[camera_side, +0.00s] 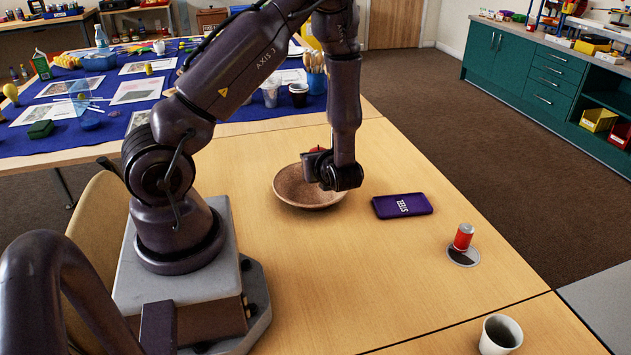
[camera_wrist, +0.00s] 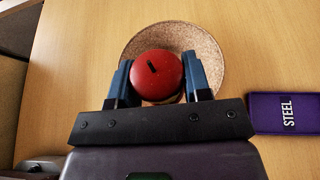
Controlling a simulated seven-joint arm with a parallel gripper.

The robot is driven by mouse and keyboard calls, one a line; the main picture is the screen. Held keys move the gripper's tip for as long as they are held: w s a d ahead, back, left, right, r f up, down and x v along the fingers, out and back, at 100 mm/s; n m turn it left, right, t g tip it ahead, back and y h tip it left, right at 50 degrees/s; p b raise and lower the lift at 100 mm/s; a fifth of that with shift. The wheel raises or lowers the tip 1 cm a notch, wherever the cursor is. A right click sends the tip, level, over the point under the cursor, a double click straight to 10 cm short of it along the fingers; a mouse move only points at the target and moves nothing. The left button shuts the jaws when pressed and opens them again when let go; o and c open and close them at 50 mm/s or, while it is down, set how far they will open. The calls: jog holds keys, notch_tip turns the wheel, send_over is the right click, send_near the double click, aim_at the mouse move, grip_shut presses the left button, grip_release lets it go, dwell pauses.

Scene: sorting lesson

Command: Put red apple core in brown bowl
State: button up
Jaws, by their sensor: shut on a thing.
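The red apple core (camera_wrist: 157,77) is held between the two blue fingers of my gripper (camera_wrist: 158,80) in the wrist view. Its rounded red end with a dark stem faces the camera. In the side view only a small red part of the core (camera_side: 317,149) shows behind my gripper (camera_side: 328,168). The brown bowl (camera_side: 292,190) stands on the wooden table, and my gripper is over it. In the wrist view the speckled bowl (camera_wrist: 208,48) lies beneath and beyond the core. I cannot tell how high the core is above the bowl's bottom.
A purple box marked STEEL (camera_side: 402,206) lies right of the bowl. A white cup (camera_side: 499,337) is at the front. The table (camera_side: 360,290) between them is clear.

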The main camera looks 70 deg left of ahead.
jog(key=shift+f, duration=2.8)
jog(key=shift+f, duration=0.2)
jog(key=shift+f, duration=0.4)
jog(key=o, duration=0.9)
